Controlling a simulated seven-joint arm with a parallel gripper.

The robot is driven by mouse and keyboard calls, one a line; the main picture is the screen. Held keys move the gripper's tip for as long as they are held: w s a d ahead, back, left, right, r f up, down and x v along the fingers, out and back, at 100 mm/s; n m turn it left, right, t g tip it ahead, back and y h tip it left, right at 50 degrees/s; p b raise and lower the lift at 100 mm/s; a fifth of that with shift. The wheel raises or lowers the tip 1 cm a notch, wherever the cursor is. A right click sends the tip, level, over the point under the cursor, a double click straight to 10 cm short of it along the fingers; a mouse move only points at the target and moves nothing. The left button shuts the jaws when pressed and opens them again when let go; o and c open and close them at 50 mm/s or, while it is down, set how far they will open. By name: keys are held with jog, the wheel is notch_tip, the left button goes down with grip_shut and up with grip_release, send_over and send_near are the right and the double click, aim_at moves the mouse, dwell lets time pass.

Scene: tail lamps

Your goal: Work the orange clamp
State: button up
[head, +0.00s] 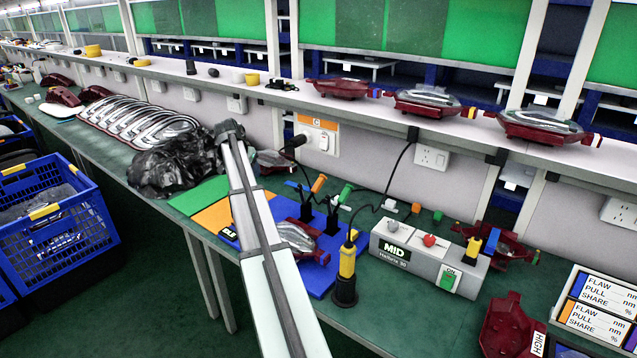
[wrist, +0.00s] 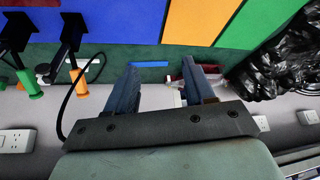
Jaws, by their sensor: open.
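The orange clamp's handle (head: 319,184) rises at a tilt from a black base at the back of the blue mat (head: 322,281). A similar clamp with a green handle (head: 346,193) stands just right of it. In the wrist view the orange handle (wrist: 79,82) is at the left, beside the green handle (wrist: 29,83). My gripper (wrist: 157,66) is open, its fingers wide apart, and clear of the orange clamp. A dark red and white object (wrist: 178,80) shows partly behind one finger. In the head view my arm hides the fingers.
A red lamp (head: 300,238) lies on the blue mat. A black and yellow tool (head: 346,270) stands at its front right. The grey MID box (head: 425,262) is further right. A black cable (head: 398,170) runs near the clamps. A crumpled black bag (head: 175,165) lies left.

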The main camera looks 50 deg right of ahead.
aim_at(318, 181)
jog(key=s+d+r+m+g, duration=0.2)
jog(key=s+d+r+m, duration=0.2)
jog(key=s+d, duration=1.1)
jog(key=shift+y, duration=0.3)
jog(key=x, duration=0.8)
jog(key=s+a+x, duration=0.1)
jog(key=x, duration=0.4)
jog(key=shift+f, duration=0.15)
grip_shut()
